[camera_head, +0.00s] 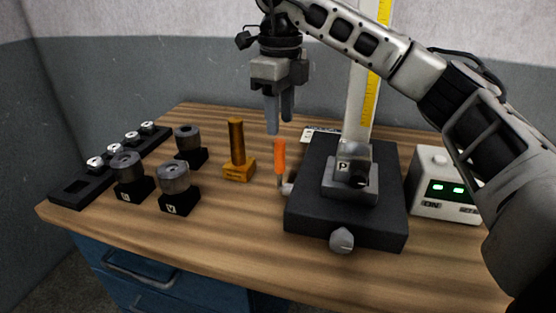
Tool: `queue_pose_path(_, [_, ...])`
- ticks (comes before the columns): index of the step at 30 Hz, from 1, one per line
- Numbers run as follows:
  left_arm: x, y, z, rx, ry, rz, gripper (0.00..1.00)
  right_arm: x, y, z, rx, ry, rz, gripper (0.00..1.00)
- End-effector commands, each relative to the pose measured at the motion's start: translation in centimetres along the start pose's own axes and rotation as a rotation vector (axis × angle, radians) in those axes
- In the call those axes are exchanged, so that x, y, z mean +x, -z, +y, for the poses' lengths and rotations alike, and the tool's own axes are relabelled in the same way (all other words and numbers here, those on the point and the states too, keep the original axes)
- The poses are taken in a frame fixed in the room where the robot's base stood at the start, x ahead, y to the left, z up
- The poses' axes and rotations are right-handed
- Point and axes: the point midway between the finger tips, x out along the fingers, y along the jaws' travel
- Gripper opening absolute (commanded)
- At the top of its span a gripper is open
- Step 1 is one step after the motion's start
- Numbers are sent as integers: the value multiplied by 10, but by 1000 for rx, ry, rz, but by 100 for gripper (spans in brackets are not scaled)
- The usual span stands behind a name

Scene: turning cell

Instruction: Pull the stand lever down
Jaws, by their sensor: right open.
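The stand has a dark square base (345,222), a pale upright column (358,110) with a yellow scale, and a small block marked P. Its lever (280,158) has an orange handle that stands upright at the left side of the base. My right gripper (280,127) points downward with its fingers open. Its fingertips are just above the top of the orange handle in the picture; I cannot tell whether they touch it. Nothing shows between the fingers. My left gripper is not in view.
A brass post on a block (238,160) stands just left of the lever. Several grey cylinders on black blocks (174,178) and a black rack (82,190) are farther left. A white box with green displays (440,205) is right of the stand. The front wooden tabletop (240,235) is clear.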

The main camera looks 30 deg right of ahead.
Motion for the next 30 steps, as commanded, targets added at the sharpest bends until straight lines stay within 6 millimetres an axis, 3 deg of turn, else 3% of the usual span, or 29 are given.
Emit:
queue_pose_path(6, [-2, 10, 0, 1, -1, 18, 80, 47, 1, 0, -1, 0, 3, 41])
queue_pose_path(12, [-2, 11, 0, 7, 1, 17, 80, 78, 0, 0, 0, -1, 1, 41])
queue_pose_path(18, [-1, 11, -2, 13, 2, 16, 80, 91, 0, 0, -1, 0, -1, 41])
queue_pose_path(26, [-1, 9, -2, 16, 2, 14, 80, 92, 0, 0, -1, 0, -1, 41])
queue_pose_path(30, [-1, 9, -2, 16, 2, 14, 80, 92, 0, 0, -1, 0, -1, 8])
